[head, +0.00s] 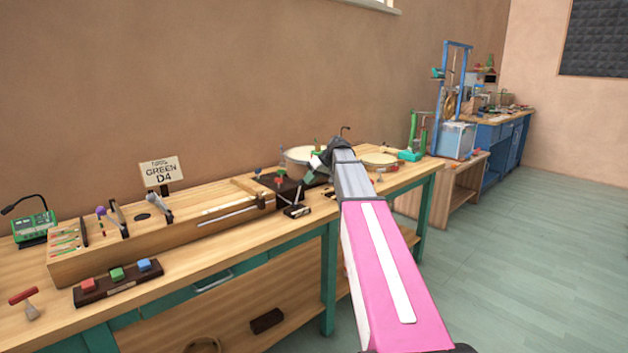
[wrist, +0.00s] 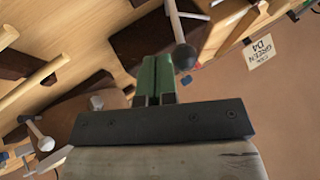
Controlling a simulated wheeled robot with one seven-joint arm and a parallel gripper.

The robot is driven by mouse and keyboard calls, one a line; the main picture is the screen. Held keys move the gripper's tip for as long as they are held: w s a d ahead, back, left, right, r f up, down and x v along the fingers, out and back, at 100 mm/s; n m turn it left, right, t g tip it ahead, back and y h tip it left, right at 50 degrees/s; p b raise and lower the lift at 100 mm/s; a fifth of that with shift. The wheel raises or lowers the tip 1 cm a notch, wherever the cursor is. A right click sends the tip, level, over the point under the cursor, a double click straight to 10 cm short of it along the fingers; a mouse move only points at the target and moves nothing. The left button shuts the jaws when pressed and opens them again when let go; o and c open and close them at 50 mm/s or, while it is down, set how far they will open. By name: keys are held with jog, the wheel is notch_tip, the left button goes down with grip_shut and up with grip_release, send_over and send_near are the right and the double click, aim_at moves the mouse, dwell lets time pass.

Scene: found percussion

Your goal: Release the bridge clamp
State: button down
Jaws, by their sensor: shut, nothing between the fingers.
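A long wooden string box (head: 170,233) lies on the workbench, with two upright levers on it. One is a grey lever (head: 158,207) with a dark base; the other is a dark lever (head: 117,219) beside a purple knob. A light wooden bar (head: 246,187) crosses the box near its right end. I cannot tell which part is the bridge clamp. My gripper (head: 314,166) is above the bench, right of the box and near a dark block. In the wrist view its green fingers (wrist: 155,68) are together and empty. A dark ball on a pale rod (wrist: 184,54) shows beside them.
A sign reading GREEN D4 (head: 161,172) stands behind the box. A dark strip with red, green and blue blocks (head: 118,284) lies in front. Drums (head: 380,159) stand on the bench's right end. The floor at right (head: 520,260) is clear.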

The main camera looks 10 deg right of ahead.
aim_at(302, 181)
jog(key=shift+a, duration=0.1)
dwell(0.3)
jog(key=shift+s+a+r+n+t+h, duration=0.2)
jog(key=shift+s+a+r+t+h, duration=0.15)
jog(key=shift+a+h, duration=0.25)
jog(key=shift+s+a+r+n+t+h, duration=0.25)
jog(key=shift+s+a+r+h, duration=0.1)
jog(key=shift+s+a+h, duration=0.15)
jog(key=shift+s+a+r+n+t+h, duration=0.1)
jog(key=shift+s+a+n+t+h, duration=0.1)
jog(key=shift+s+a+t+h, duration=0.35)
jog(key=shift+s+a+r+n+t+h, duration=0.15)
jog(key=shift+s+a+h, duration=0.15)
jog(key=shift+a+h, duration=0.6)
jog(key=shift+s+a+f+n+t+h, duration=0.1)
jog(key=shift+s+a+n+t+h, duration=0.2)
jog(key=shift+a, duration=0.7)
jog(key=shift+s+a, duration=0.1)
jog(key=shift+s, duration=0.1)
